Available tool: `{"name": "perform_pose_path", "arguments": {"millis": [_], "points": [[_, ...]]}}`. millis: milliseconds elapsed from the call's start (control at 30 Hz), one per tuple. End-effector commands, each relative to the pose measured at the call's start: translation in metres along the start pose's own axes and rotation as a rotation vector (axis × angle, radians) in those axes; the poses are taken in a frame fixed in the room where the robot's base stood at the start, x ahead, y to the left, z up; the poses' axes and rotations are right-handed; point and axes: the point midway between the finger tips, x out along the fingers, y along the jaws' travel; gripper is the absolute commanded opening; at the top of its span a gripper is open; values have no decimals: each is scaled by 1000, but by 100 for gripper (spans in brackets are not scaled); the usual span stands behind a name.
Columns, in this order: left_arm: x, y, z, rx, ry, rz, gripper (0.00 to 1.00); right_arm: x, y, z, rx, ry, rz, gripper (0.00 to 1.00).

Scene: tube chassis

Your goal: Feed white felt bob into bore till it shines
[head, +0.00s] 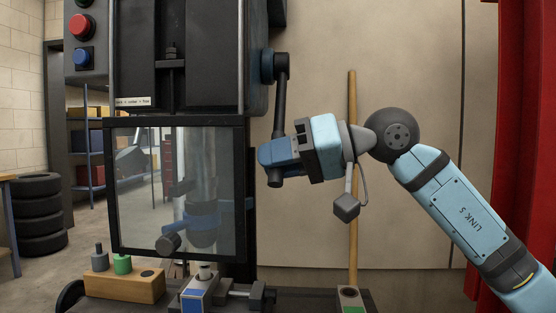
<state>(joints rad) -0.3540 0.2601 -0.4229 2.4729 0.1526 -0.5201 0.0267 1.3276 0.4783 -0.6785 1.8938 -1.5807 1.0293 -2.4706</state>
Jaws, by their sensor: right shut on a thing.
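My right gripper (272,155) is shut on the lower end of the black feed lever (280,100), which hangs down from a blue-grey hub on the right side of the machine head (180,60). A clear guard (150,200) in a black frame covers the working area below the head. A blurred grey and blue shape shows in it; I cannot tell whether it is a reflection. A vise (235,296) with a blue-marked block (193,296) stands below the guard. I cannot make out a white felt bob or the inside of a bore. My left gripper is out of view.
A wooden block (125,284) at the lower left carries a grey piece (99,259) and a green piece (122,264), with a dark hole beside them. Red (80,26) and blue (82,57) buttons are at upper left. A wooden pole (352,230) stands behind my right arm.

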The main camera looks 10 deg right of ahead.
Motion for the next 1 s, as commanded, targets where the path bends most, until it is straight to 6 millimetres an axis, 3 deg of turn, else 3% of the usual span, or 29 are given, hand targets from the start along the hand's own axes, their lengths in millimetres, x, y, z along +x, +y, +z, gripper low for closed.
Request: {"name": "perform_pose_path", "arguments": {"millis": [67, 100, 200, 567, 867, 1000], "points": [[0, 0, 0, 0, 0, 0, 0, -1, 0, -1, 0, 3, 1, 0], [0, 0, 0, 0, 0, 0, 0, -1, 0, -1, 0, 3, 0, 30], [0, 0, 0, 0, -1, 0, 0, -1, 0, -1, 1, 2, 0, 48], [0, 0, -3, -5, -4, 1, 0, -2, -5, -7, 0, 2, 0, 48], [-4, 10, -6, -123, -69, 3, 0, -17, -44, -57, -2, 4, -2, 48], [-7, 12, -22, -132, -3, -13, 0, -25, -64, -84, -3, 5, -1, 48]]}}
